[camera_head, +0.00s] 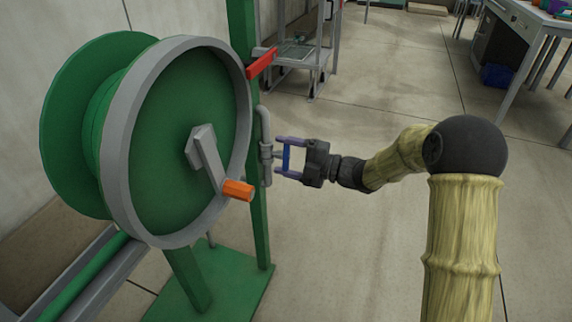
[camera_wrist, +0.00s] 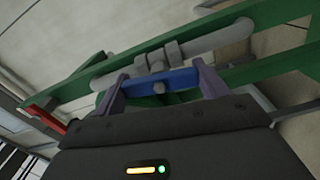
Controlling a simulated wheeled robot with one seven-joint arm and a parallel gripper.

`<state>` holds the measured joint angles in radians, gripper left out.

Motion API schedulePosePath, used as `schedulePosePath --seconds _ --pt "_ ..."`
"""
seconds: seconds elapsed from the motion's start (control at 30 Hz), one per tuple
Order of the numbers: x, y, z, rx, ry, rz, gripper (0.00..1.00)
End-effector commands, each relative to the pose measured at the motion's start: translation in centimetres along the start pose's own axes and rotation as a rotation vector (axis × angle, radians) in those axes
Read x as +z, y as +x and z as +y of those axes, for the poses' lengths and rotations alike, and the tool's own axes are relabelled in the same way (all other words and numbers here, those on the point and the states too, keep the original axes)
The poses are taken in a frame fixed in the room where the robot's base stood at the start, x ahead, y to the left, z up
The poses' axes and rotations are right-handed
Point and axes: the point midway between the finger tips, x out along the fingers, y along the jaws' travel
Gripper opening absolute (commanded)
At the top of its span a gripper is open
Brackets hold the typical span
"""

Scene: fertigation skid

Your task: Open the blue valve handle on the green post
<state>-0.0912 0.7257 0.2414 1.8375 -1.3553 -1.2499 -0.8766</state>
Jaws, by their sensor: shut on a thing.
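The blue valve handle (camera_head: 287,158) sits on a grey pipe (camera_head: 265,140) fixed to the green post (camera_head: 257,215). In the wrist view the blue handle (camera_wrist: 160,82) is a flat bar with a grey bolt at its middle. My gripper (camera_head: 287,158) reaches in from the right, with its two purple fingers at the two ends of the handle. In the wrist view the fingers (camera_wrist: 160,87) are shut on the handle, spread wide along its length. The handle lies across the gap between the fingers. In the head view it runs up and down, roughly along the pipe.
A green hose reel (camera_head: 170,140) with a grey rim and an orange crank grip (camera_head: 238,190) stands just left of the post. A red lever (camera_head: 262,63) sticks out above. A metal cart (camera_head: 305,60) stands behind.

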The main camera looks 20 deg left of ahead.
Motion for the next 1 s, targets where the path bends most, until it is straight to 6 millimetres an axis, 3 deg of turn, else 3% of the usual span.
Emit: schedulePosePath --seconds 0.3,0.83,0.87,0.93,1.0 --pt "0.14 -0.13 -0.38 -0.004 -0.153 -0.003 0.5" --pt "0.12 -0.15 -0.22 -0.005 -0.181 -0.003 0.5" --pt "0.12 -0.15 -0.22 -0.005 -0.181 -0.003 0.79" --pt "0.11 -0.13 -0.21 -0.004 -0.181 -0.003 0.92" --pt "0.08 -0.1 -0.18 -0.003 -0.18 -0.002 0.95"
